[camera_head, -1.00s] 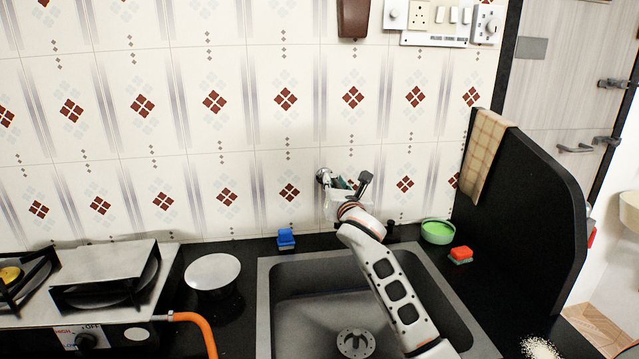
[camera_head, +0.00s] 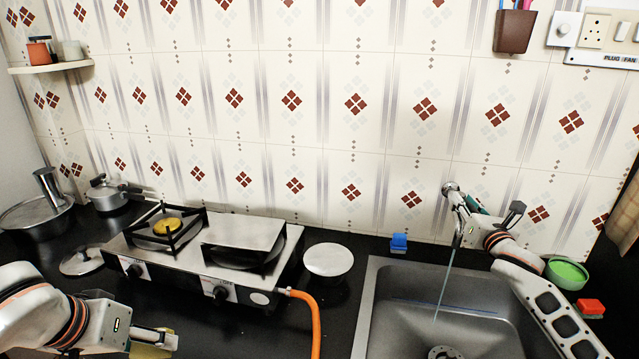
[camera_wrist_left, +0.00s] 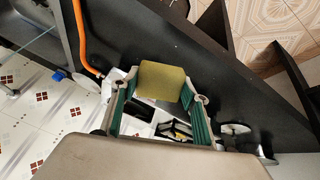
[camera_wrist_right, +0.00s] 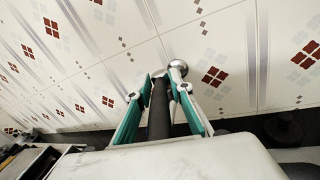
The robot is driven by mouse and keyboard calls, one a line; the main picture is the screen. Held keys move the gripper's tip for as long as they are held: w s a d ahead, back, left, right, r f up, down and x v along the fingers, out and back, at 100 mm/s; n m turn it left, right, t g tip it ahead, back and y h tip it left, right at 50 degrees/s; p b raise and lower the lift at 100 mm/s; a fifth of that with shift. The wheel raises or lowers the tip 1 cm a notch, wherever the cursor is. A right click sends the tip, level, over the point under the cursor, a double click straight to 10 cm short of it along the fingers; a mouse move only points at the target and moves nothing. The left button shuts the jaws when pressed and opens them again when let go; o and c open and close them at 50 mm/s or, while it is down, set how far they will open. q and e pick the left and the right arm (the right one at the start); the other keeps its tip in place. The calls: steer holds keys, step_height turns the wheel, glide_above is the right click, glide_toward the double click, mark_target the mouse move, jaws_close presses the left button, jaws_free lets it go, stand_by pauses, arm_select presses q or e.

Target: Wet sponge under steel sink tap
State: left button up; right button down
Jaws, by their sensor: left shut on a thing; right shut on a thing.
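The steel sink (camera_head: 372,315) is at the lower right of the head view. The tap (camera_head: 450,188) is on the tiled wall above it, and a thin water stream (camera_head: 443,285) falls from it into the basin. My right gripper (camera_head: 470,207) is shut on the tap; the wrist view shows a dark cylindrical part (camera_wrist_right: 158,110) of it between the fingers. My left gripper (camera_head: 160,340) is at the lower left, in front of the stove and away from the water. It is shut on a yellow sponge (camera_wrist_left: 160,80), mostly hidden in the head view.
A white round lid (camera_head: 329,259), a blue sponge (camera_head: 399,242), a green bowl (camera_head: 567,273) and a red sponge (camera_head: 591,307) stand around the sink.

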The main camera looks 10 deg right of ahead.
steer(key=shift+r, duration=0.15)
steer(key=c, duration=2)
jaws_free()
steer(key=s, duration=0.4)
steer(key=s+a, duration=0.1)
steer(key=s, duration=0.6)
steer(key=shift+s+a, duration=0.3)
steer(key=shift+s, duration=0.1)
steer(key=shift+s, duration=0.1)
